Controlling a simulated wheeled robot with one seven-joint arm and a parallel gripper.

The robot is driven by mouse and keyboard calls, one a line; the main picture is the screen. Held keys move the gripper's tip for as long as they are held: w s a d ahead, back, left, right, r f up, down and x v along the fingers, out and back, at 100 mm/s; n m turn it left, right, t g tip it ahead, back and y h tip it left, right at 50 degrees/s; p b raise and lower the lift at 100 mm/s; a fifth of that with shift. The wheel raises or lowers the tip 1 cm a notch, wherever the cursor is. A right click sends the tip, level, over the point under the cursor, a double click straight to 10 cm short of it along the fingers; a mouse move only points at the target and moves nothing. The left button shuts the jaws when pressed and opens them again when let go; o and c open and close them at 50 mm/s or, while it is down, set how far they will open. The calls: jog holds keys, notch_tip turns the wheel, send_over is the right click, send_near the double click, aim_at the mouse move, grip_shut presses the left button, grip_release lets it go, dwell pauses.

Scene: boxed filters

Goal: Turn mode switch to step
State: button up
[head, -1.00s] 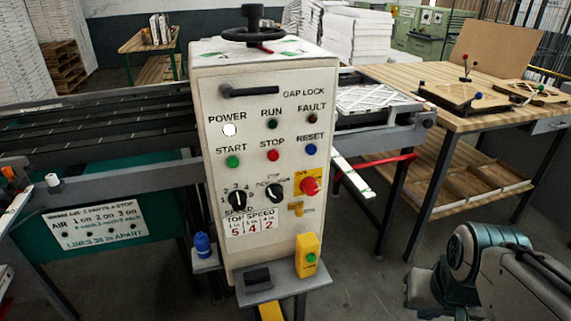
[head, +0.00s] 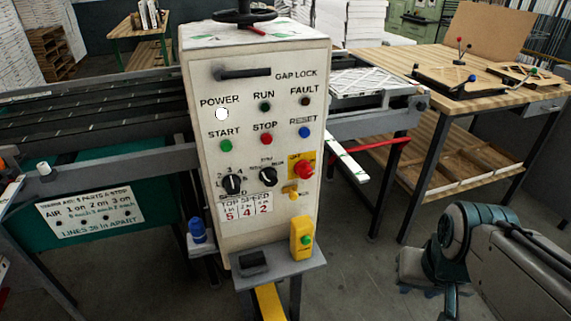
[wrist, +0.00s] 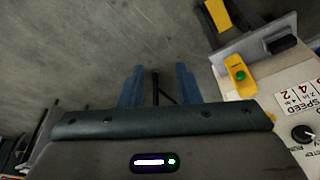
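The mode switch (head: 268,177) is a black rotary knob on the front of the cream control box, right of the similar speed knob (head: 232,184). The small labels around it are too blurred to read, and I cannot tell its setting for sure. A black knob (wrist: 303,133) also shows at the right edge of the wrist view. My gripper (wrist: 160,84) points at the floor with its two blue fingers apart and nothing between them. It is away from the panel, touching nothing. In the head view my arm is low at the right.
A red emergency button (head: 303,169) on a yellow plate is just right of the knob. A shelf (head: 280,270) with a yellow green-button box (head: 302,239) juts out below. A wooden workbench (head: 520,98) stands at the right. Open floor lies between my arm and the box.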

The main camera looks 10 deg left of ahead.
jog(key=o, duration=0.4)
jog(key=w+a+f+n+t+y+b, duration=0.1)
jog(key=w+a+f+t+b, duration=0.2)
jog(key=w+a+b, duration=0.1)
jog(key=shift+w+a+f+n, duration=0.25)
jog(key=shift+w+a+n, duration=0.15)
jog(key=shift+w+a, duration=0.3)
jog(key=n+t+y+b, duration=0.5)
jog(key=t+y+b, duration=0.3)
jog(key=t+b, duration=0.15)
send_near(271, 183)
jog(key=shift+y, duration=0.3)
jog(key=x, duration=0.9)
jog(key=shift+d+p, duration=0.15)
jog(key=shift+p, duration=0.15)
jog(key=shift+f, duration=0.1)
jog(key=c, duration=1)
